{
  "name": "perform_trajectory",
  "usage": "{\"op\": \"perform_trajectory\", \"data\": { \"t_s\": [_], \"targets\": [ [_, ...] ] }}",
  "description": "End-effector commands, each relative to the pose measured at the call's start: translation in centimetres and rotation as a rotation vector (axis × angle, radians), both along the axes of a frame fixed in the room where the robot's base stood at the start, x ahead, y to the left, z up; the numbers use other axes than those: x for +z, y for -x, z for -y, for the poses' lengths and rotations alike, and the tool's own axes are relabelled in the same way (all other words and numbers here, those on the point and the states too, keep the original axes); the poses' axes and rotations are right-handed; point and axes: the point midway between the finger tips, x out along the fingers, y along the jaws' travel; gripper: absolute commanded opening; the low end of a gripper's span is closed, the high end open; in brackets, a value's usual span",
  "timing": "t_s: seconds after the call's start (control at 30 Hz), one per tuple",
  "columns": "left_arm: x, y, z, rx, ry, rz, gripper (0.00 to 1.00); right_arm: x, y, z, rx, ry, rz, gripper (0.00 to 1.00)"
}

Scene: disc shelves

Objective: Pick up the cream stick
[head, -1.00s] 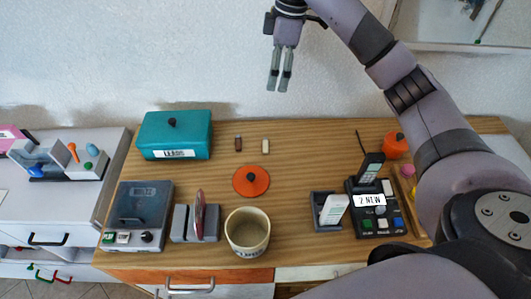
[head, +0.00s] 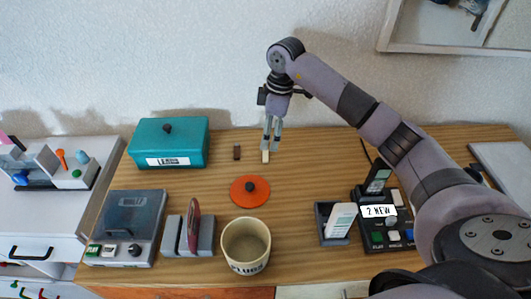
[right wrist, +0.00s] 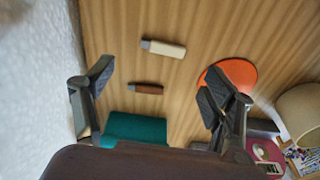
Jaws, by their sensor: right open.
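The cream stick (head: 265,157) lies on the wooden table, just below my right gripper's fingertips in the head view. In the right wrist view the cream stick (right wrist: 166,49) lies crosswise with a dark grey end, beyond the open fingers. My right gripper (head: 269,144) is open and empty above the table, pointing down. In the right wrist view its fingers (right wrist: 158,76) are spread wide, and nothing is between them in grip. A brown stick (head: 237,152) lies to the left of the cream one; it also shows in the right wrist view (right wrist: 148,88). My left gripper is not in view.
A teal box (head: 168,151) stands left of the sticks. An orange lid (head: 243,190) lies in front of them, then a cream pot (head: 245,262). A phone dock (head: 391,225) stands at the right. The wall is behind the table.

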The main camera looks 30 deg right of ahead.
Motion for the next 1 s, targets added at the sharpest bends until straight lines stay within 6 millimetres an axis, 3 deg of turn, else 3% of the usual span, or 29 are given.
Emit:
{"op": "perform_trajectory", "data": {
  "t_s": [0.27, 0.6, 0.83, 1.0],
  "targets": [
    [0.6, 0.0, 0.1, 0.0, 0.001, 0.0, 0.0, -2.1, 0.0, -0.3, -0.001, 0.0, -0.002, 0.78],
    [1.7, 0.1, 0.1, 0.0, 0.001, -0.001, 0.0, -6.3, 0.0, -0.9, -0.001, -0.001, 0.0, 0.78],
    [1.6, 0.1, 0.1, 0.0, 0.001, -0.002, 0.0, -6.4, 0.0, -0.9, -0.001, 0.0, 0.001, 0.78],
    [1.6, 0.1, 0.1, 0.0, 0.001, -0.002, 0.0, -6.4, 0.0, -0.9, -0.001, 0.0, 0.001, 0.66]
  ]
}}
